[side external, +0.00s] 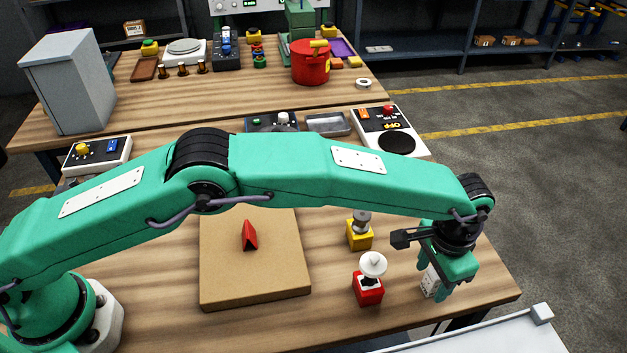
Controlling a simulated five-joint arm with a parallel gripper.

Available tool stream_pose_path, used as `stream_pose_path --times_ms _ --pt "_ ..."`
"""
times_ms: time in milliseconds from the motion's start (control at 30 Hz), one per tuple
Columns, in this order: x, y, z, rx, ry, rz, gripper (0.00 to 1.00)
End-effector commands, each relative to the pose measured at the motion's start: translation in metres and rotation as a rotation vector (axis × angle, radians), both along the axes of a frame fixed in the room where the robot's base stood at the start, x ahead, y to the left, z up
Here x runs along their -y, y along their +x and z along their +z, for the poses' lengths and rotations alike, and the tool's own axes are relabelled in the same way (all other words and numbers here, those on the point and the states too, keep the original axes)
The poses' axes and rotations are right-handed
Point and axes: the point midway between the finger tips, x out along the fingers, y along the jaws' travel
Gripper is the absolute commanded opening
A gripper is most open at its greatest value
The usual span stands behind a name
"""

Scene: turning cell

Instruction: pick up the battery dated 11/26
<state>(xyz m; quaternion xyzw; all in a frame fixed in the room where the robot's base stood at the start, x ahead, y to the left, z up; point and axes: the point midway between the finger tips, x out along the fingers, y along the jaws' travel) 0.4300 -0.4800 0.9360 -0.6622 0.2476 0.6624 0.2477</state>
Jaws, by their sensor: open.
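My gripper (431,281) points down near the right front corner of the wooden table (330,325). Its green fingers are open, one on each side of a small white block with dark marks (430,282). The block stands on the table, partly hidden by the fingers. Its marks are too small to read, so I cannot tell whether it is the battery dated 11/26. I cannot tell whether either finger touches it.
Left of my gripper are a red block with a white round top (369,289) and a yellow block with a grey knob (360,236). A brown board (255,280) holds a red wedge (249,236). A control box (390,131) and metal tray (328,124) sit farther back.

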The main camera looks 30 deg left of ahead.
Motion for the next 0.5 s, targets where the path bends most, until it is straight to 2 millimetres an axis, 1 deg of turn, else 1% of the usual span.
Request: stream_pose_path --times_ms 33,200,500 --pt "0.000 0.000 -0.007 -0.002 0.002 0.000 0.53" --pt "0.000 0.000 -0.020 0.000 0.000 0.000 0.53" --pt "0.000 0.000 -0.022 0.000 0.000 0.000 0.53"
